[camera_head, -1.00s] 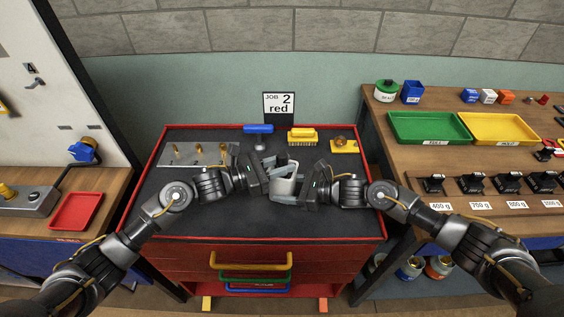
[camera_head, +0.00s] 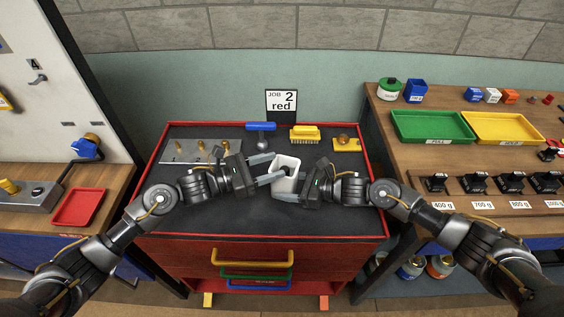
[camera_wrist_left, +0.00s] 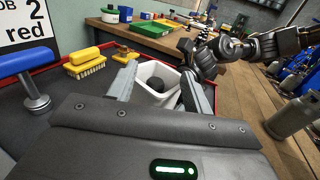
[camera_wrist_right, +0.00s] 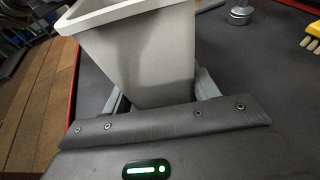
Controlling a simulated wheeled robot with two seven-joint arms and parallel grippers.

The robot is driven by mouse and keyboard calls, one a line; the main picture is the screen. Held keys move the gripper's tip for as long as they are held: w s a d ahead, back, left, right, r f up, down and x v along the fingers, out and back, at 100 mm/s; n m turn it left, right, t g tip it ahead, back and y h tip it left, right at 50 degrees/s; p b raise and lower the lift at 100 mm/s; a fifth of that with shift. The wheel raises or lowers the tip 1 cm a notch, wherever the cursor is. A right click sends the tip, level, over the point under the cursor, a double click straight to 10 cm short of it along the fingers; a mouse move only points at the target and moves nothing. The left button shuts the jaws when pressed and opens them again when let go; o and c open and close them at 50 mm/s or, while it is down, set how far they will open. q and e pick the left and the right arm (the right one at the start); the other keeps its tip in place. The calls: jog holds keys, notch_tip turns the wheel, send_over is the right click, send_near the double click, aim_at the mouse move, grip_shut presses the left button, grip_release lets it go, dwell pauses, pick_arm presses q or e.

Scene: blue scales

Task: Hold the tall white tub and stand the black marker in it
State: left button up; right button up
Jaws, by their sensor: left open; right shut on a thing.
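The tall white tub (camera_head: 285,185) stands upright above the tabletop's middle, held by my right gripper (camera_head: 303,186) from its right side. In the right wrist view the tub (camera_wrist_right: 150,55) sits between both fingers. My left gripper (camera_head: 275,166) is open at the tub's left, its fingertips by the rim. In the left wrist view the fingers are spread on both sides of the tub (camera_wrist_left: 145,93). A dark thing, apparently the black marker (camera_wrist_left: 155,84), shows inside the tub; only its upper part is visible, and its tilt is unclear.
The dark red-edged worktop (camera_head: 220,220) is clear in front. At its back are a metal plate with brass pieces (camera_head: 200,150), a blue-handled tool (camera_head: 261,127), a yellow brush (camera_head: 304,134) and a yellow block with a knob (camera_head: 345,143). A job sign (camera_head: 281,103) stands behind.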

pick_arm(q)
jog(key=v, duration=0.8)
pick_arm(e)
jog(key=o, duration=0.8)
jog(key=shift+o, duration=0.2)
jog(key=shift+d, duration=0.1)
jog(key=v, duration=1.2)
jog(key=shift+s, duration=0.1)
